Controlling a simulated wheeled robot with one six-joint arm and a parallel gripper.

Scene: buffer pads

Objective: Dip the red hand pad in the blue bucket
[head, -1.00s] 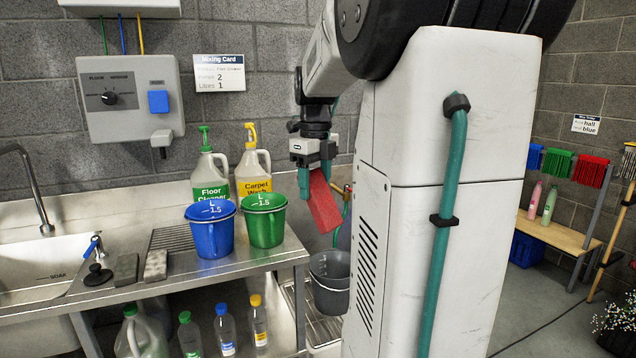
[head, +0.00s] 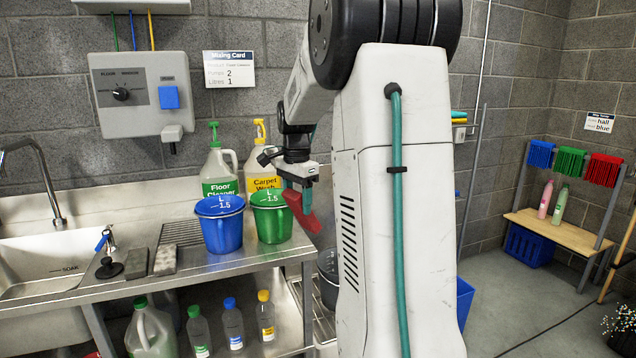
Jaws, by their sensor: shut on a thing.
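My gripper (head: 298,184) is shut on the red hand pad (head: 304,214). The pad hangs tilted below the fingers, just right of the green bucket's rim; I cannot tell whether they touch. The blue bucket (head: 222,234) stands upright on the steel counter, left of the green bucket (head: 271,222). Both buckets carry a white 1.5 L mark. The blue bucket's contents cannot be made out.
Floor Cleaner (head: 218,180) and Carpet Wash (head: 261,183) jugs stand behind the buckets. A sink (head: 40,255) is at left. A dark grey bucket (head: 328,283) stands below the counter's right end, partly hidden by my body.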

